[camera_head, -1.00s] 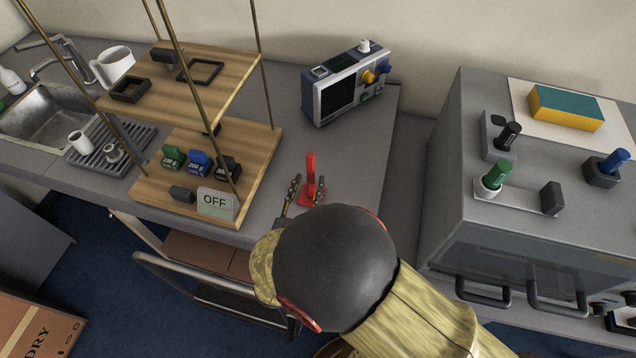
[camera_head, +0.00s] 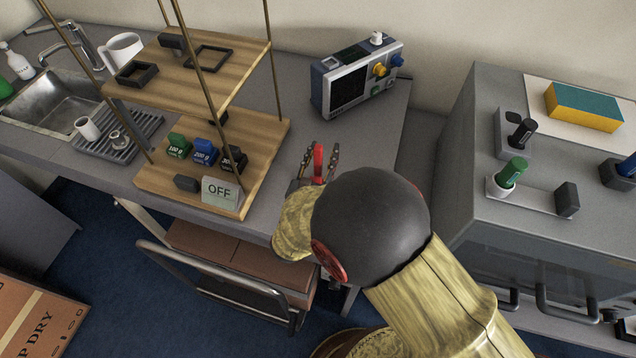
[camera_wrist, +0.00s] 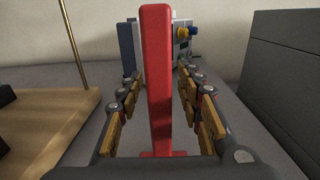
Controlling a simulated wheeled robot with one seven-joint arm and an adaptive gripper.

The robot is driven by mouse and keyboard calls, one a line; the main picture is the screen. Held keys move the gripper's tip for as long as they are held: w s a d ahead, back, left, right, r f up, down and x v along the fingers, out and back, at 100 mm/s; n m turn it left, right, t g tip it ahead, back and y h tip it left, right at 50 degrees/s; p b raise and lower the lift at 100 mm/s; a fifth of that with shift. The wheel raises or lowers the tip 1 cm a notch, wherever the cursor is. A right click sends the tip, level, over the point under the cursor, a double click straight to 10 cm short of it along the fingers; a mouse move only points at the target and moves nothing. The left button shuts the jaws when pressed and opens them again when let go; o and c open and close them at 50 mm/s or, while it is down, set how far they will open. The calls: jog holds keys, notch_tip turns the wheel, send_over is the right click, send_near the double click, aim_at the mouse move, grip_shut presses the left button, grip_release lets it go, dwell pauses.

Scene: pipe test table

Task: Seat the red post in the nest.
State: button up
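The red post (camera_head: 318,160) stands upright on the grey bench; the wrist view shows it (camera_wrist: 157,75) tall and square-sided, with a wider red foot at the bottom. My gripper (camera_head: 320,154) is around the post, one finger on each side. In the wrist view a gap shows between the post and each finger, so the gripper is open and not holding it. My arm hides the foot of the post in the head view. I cannot tell which holder is the nest.
On the grey box at right are a green post (camera_head: 512,172) in a white holder, a black post (camera_head: 521,132) and a blue post (camera_head: 628,166). A wooden shelf (camera_head: 262,135) with rods stands left of my gripper. An instrument (camera_head: 350,88) stands behind.

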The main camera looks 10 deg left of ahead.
jog(key=shift+c, duration=0.6)
jog(key=c, duration=0.7)
grip_shut()
